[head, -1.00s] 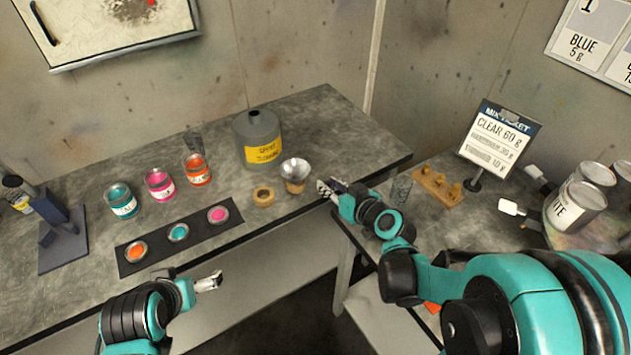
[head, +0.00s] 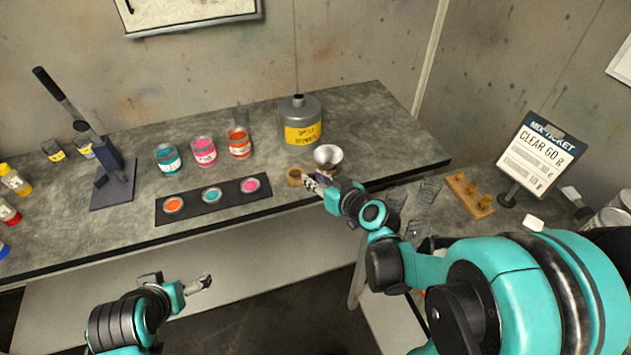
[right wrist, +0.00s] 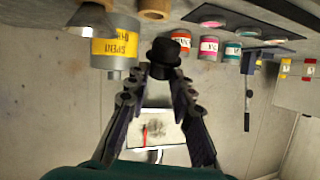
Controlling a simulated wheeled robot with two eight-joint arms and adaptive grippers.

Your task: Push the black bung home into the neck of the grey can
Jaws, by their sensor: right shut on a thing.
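The grey can (head: 303,112) with a yellow label stands upright on the bench, its narrow neck (head: 298,98) open at the top. The can also shows, upside down, in the right wrist view (right wrist: 122,70). My right gripper (head: 312,184) is at the bench's front edge, in front of the can and apart from it. In the right wrist view my right gripper (right wrist: 160,75) is shut on the black bung (right wrist: 165,50), which sits at the fingertips. The bung is too small to make out in the head view. My left gripper (head: 203,283) is low in front of the bench, away from the can.
A metal funnel (head: 328,157) and a cork ring (head: 295,176) stand close to my right gripper. Teal, pink (head: 203,151) and orange pots are left of the can, behind a dark strip (head: 188,206) of swatches. A lever press (head: 110,170) stands farther left.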

